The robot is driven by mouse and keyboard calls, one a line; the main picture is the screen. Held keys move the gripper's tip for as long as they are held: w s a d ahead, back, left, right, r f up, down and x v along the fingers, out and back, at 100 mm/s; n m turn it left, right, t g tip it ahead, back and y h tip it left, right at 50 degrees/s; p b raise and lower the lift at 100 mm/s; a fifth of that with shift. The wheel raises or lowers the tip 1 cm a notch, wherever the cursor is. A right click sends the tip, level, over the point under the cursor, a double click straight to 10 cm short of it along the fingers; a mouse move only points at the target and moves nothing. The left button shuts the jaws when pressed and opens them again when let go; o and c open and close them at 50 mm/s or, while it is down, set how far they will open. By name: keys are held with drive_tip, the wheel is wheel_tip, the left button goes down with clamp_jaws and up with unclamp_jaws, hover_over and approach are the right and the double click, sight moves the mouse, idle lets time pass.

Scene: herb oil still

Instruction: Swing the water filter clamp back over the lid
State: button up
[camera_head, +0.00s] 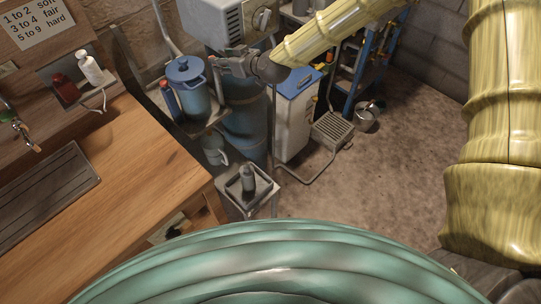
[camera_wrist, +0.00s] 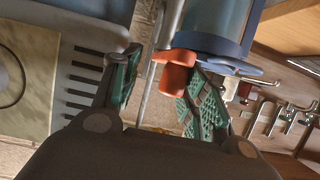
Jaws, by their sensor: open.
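The water filter (camera_head: 195,101) is a blue-grey canister with a blue lid (camera_head: 185,68) in the head view, standing on a small shelf left of my gripper (camera_head: 222,66). In the wrist view the filter (camera_wrist: 218,22) shows at the top with its blue rim. A red-orange grip (camera_wrist: 174,77), seemingly the clamp's handle, lies between the green-padded fingers of my gripper (camera_wrist: 158,88), closer to the right finger. The fingers are apart. I cannot tell whether one touches the grip. The clamp's seat on the lid is hidden.
A wooden counter (camera_head: 130,160) fills the left of the head view. A grey-white machine (camera_head: 213,20) stands behind my gripper, and a blue-topped white box (camera_head: 295,110) to the right. A small stand (camera_head: 248,193) holds a bottle. The floor (camera_head: 400,150) at right is clear.

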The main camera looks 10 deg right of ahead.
drive_tip(key=shift+w+d+n+g+y, duration=0.3)
drive_tip(key=shift+n+g+y, duration=0.1)
drive_tip(key=shift+n+y, duration=0.15)
drive_tip(key=shift+w+d+n, duration=0.1)
drive_tip(key=shift+n, duration=0.15)
drive_tip(key=b+v, duration=0.4)
drive_tip(key=v, duration=0.6)
drive_tip(key=s+f+m+g+h+b, duration=0.1)
drive_tip(key=s+f, duration=0.4)
drive_tip(key=f, duration=0.4)
drive_tip(key=s+f+m+g+b, duration=0.1)
drive_tip(key=s+f+g+b, duration=0.1)
drive_tip(key=s+f, duration=0.3)
drive_tip(key=s+f+m+g+h+b, duration=0.1)
drive_tip(key=s+f, duration=0.4)
drive_tip(key=f, duration=0.9)
drive_tip(key=shift+d+m+g+h+b, duration=0.3)
drive_tip(key=shift+d+m+h, duration=0.05)
drive_tip(key=shift+m, duration=0.25)
drive_tip(key=shift+s, duration=0.15)
drive_tip(key=shift+c, duration=0.4)
